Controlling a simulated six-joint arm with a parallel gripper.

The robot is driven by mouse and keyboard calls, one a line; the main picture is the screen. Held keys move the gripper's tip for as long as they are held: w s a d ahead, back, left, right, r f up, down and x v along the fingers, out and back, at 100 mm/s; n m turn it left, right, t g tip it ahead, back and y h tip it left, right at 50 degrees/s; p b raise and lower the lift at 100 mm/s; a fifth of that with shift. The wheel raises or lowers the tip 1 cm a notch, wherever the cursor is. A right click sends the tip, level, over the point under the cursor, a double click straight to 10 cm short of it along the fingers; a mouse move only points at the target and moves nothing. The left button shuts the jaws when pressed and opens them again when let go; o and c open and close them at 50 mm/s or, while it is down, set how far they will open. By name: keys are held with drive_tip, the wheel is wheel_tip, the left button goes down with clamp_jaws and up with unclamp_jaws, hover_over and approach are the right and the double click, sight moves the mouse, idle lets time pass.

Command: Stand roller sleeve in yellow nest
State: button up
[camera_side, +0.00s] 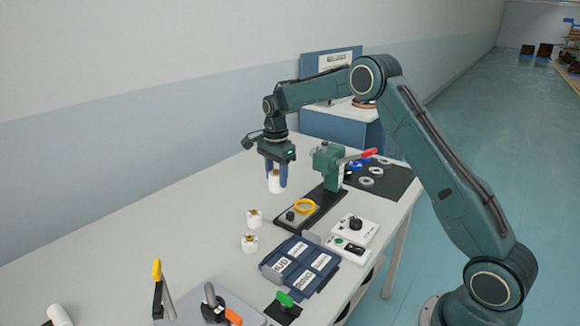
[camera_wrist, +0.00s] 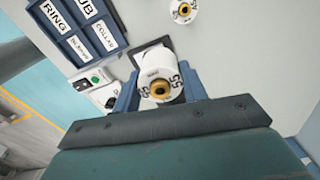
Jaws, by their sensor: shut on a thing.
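My gripper (camera_side: 276,174) is shut on a white roller sleeve (camera_side: 274,184), held upright above the table. In the wrist view the sleeve (camera_wrist: 152,70) sits between the blue fingers of my gripper (camera_wrist: 158,88), with a brass-coloured centre and dark markings on its white end. The yellow nest (camera_side: 305,206) is a ring on the black base of a green press, lower and to the right of the held sleeve in the side view. The nest cannot be made out in the wrist view.
The green press (camera_side: 326,165) with a red handle stands beside the nest. Two white rollers (camera_side: 254,217) (camera_side: 250,243) stand on the table. A blue labelled tray (camera_side: 299,266), a white control box (camera_side: 355,228) and a dark mat (camera_side: 380,180) with rings lie nearby.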

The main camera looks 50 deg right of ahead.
drive_tip(key=s+d+f, duration=0.3)
drive_tip(key=d, duration=0.6)
drive_tip(key=shift+s+d, duration=0.2)
drive_tip(key=shift+d, duration=0.2)
drive_tip(key=shift+f, duration=0.2)
drive_tip(key=shift+f, duration=2.45)
drive_tip(key=shift+f, duration=1)
idle(1.2)
drive_tip(key=o, duration=1.1)
wheel_tip(320, 180, up, 14)
idle(0.3)
